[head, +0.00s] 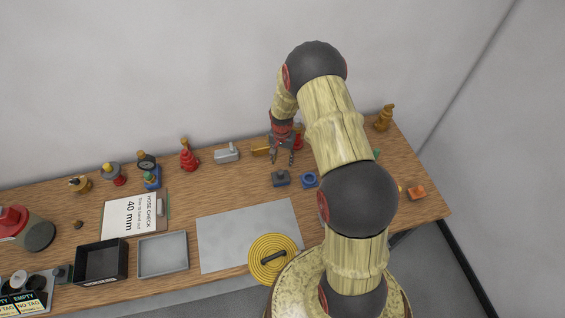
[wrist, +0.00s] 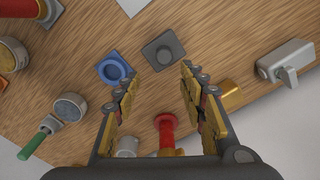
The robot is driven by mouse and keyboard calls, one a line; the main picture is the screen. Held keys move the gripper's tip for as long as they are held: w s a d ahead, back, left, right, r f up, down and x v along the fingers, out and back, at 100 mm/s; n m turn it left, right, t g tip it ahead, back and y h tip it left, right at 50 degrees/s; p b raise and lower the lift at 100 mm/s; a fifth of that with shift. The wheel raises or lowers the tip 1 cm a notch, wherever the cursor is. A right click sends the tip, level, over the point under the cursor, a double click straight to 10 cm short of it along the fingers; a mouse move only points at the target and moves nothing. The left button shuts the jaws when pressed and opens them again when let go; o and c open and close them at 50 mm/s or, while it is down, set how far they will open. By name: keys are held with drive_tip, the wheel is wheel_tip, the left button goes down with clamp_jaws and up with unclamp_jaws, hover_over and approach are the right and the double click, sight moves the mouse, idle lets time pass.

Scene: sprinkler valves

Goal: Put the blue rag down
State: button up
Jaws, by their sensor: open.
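My gripper (head: 282,160) is open above the back part of the wooden bench, and nothing shows between its fingers. In the wrist view its spread fingers (wrist: 158,80) point toward a dark grey square block (wrist: 163,50) with a raised round top. The block stands on the bench, apart from the fingers. Beside it is a flat blue square piece (wrist: 114,69) with a round ring; it also shows in the head view (head: 309,180). I cannot make out a blue rag as cloth in either view. Another blue item (head: 152,178) sits under a dark gauge farther left.
A red fitting (wrist: 165,128), a brass piece (wrist: 231,92) and a grey lever part (wrist: 287,62) stand close to the gripper. A grey mat (head: 235,235), a grey tray (head: 163,256) and a black bin (head: 100,262) are nearer the front. The mat is mostly bare.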

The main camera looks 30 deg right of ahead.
drive_tip(key=s+a+r+n+t, duration=0.1)
drive_tip(key=s+a+r+n, duration=0.15)
drive_tip(key=r, duration=0.75)
drive_tip(key=s+a+r+n+t, duration=0.1)
drive_tip(key=a+r, duration=0.2)
drive_tip(key=r, duration=0.8)
drive_tip(key=s+a+r+n+t, duration=0.1)
drive_tip(key=s+a+r, duration=0.15)
drive_tip(key=r, duration=0.75)
drive_tip(key=s+a+r+n+t, duration=0.1)
drive_tip(key=s+a+r, duration=0.3)
drive_tip(key=s, duration=0.7)
drive_tip(key=s+a+r+n+t, duration=0.1)
drive_tip(key=s+a+r+n, duration=0.3)
drive_tip(key=s+r, duration=0.5)
drive_tip(key=shift+s+a+r+n, duration=0.25)
drive_tip(key=shift+s+n, duration=0.1)
drive_tip(key=shift+s, duration=0.55)
drive_tip(key=shift+s, duration=0.1)
